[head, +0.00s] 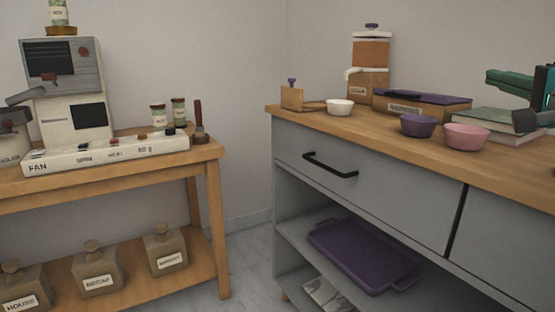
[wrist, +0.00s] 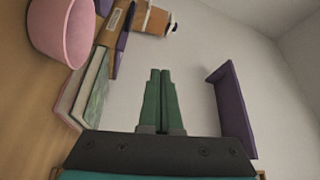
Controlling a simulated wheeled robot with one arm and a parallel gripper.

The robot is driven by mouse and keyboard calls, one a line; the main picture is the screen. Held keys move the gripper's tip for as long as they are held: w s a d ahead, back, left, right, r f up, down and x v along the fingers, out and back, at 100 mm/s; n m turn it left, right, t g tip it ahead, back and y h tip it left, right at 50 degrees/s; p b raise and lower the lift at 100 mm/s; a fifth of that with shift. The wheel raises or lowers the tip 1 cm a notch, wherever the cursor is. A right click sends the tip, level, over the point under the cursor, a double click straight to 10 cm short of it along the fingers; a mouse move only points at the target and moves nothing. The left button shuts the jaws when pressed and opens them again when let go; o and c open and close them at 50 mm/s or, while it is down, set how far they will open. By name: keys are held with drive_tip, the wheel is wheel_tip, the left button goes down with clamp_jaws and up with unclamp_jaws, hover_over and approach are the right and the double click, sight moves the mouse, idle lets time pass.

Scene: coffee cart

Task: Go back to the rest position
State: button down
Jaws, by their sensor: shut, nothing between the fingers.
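My gripper (wrist: 165,73) shows in the wrist view with its two green fingers side by side, shut and empty. In the head view part of my arm and a green finger show at the right edge, above the grey counter's wooden top. In the wrist view the fingers point at the plain wall, and a pink bowl (wrist: 65,30) and a book (wrist: 90,88) lie to their left. In the head view the pink bowl (head: 467,137) stands on the counter top (head: 350,119), in front of the book (head: 490,125), which is partly hidden by my arm.
A purple bowl (head: 418,126), a white bowl (head: 340,107), a purple-lidded box (head: 421,104) and a dispenser (head: 370,60) stand on the counter. The drawer (head: 345,170) is shut. A purple tray (head: 362,255) lies on the shelf below. A wooden table (head: 150,160) with a machine (head: 68,90) stands left.

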drive_tip(key=a+f+n, duration=0.1)
drive_tip(key=a, duration=0.1)
drive_tip(key=w+a+f+n+g+y, duration=0.1)
drive_tip(key=a, duration=0.2)
drive_tip(key=w+a+f+n+g+y+p, duration=0.1)
drive_tip(key=a+f, duration=0.1)
drive_tip(key=a, duration=0.1)
drive_tip(key=shift+w+a, duration=0.1)
drive_tip(key=s+a+f+n+g+y+p, duration=0.15)
drive_tip(key=a+f+n+g, duration=0.25)
drive_tip(key=a+f, duration=0.4)
drive_tip(key=s+a+f+n+g+y+p, duration=0.1)
drive_tip(key=s+a+f+n+g, duration=0.25)
drive_tip(key=a+f, duration=0.5)
drive_tip(key=s+a+f+n+g+h+p, duration=0.25)
drive_tip(key=s+f+g, duration=0.45)
drive_tip(key=s+f, duration=0.5)
drive_tip(key=s+d+f+g+h, duration=0.1)
drive_tip(key=s+d+f+g, duration=0.1)
drive_tip(key=s, duration=0.4)
drive_tip(key=s+d+f+n+g+h+p, duration=0.1)
drive_tip(key=s+d+f+g+h, duration=0.1)
drive_tip(key=s+f, duration=0.3)
drive_tip(key=shift+s+d+f+n+g, duration=0.2)
drive_tip(key=shift+s+d+n+g, duration=0.2)
drive_tip(key=shift+s, duration=0.5)
